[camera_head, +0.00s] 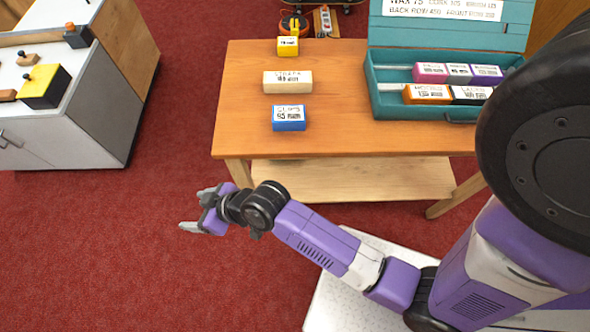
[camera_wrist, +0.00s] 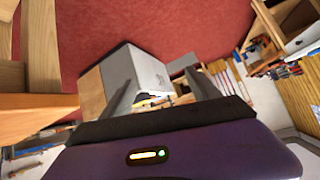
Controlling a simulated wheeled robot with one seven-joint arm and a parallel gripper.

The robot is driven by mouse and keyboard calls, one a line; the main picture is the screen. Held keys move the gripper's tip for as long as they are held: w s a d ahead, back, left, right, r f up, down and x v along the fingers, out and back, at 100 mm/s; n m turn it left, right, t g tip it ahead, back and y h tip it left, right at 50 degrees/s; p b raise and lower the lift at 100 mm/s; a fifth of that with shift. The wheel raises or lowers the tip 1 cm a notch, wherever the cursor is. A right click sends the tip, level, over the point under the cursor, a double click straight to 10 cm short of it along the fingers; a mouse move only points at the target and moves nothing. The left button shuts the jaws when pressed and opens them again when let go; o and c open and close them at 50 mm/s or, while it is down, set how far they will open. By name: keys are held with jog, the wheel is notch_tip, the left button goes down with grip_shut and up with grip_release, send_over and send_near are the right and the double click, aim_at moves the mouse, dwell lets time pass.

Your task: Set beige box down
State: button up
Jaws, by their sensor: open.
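The beige box (camera_head: 288,82) lies flat on the wooden table (camera_head: 340,135), with a printed label on its top. It sits between a small yellow box (camera_head: 288,46) behind it and a blue box (camera_head: 289,118) in front of it, apart from both. My gripper (camera_head: 187,210) is open and empty over the red floor, to the left of and in front of the table. In the wrist view, nothing is between its two fingers (camera_wrist: 160,90), and the beige box is not seen there.
A teal case (camera_head: 445,113) stands open at the table's right, holding several labelled boxes. A white cabinet (camera_head: 70,130) with a yellow-and-black block (camera_head: 45,87) on it stands at left. The table's left edge is clear. Red carpet (camera_head: 120,250) lies open between cabinet and table.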

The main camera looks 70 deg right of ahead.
jog(key=s+r+m+t+h, duration=0.1)
jog(key=s+r, duration=0.2)
jog(key=s, duration=0.6)
jog(key=s+r+m+t+h, duration=0.1)
jog(key=s+r, duration=0.2)
jog(key=s, duration=0.6)
jog(key=s+d+r+n+t, duration=0.2)
jog(key=s+d+r, duration=0.2)
jog(key=s+r, duration=0.5)
notch_tip(320, 180, up, 4)
jog(key=shift+s+t, duration=0.4)
jog(key=shift+d, duration=0.1)
jog(key=shift+f+b, duration=0.85)
